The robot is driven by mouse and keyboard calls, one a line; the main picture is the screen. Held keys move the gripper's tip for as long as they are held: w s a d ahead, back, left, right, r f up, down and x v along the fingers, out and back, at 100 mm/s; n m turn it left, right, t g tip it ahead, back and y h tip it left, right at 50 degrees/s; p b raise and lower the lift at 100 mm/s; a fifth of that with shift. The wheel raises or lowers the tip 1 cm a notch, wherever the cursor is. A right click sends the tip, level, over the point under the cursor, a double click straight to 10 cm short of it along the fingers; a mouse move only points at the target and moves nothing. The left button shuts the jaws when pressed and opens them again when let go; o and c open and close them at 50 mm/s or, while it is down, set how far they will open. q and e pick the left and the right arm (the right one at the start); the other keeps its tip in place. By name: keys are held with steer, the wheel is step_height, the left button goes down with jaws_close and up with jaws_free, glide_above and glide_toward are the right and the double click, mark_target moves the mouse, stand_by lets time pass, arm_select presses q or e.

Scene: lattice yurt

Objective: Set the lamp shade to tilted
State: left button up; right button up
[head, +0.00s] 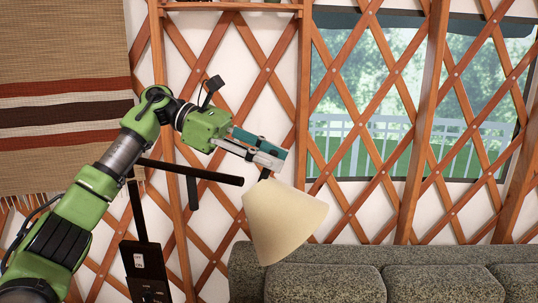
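The cream lamp shade (282,222) hangs right of centre in the head view, in front of the sofa's left end. It is tilted, its narrow top at the upper left and its wide rim toward the lower right. A small dark fitting shows at its top. My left gripper (270,156) is just above the shade's top, its fingers pointing right and slightly down. Its fingers overlap from this side, so I cannot tell whether they are open or touch the fitting. My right gripper is not in view.
A black bar (205,174) and a dark upright panel (144,270) stand below my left arm. A grey sofa (415,283) fills the lower right. The wooden lattice wall (349,105) with a window is behind. A striped hanging (65,90) is at left.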

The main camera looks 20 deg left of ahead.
arm_select(q)
steer(key=shift+a, duration=0.1)
steer(key=v, duration=1.1)
steer(key=shift+a+r, duration=0.15)
steer(key=shift+a, duration=0.25)
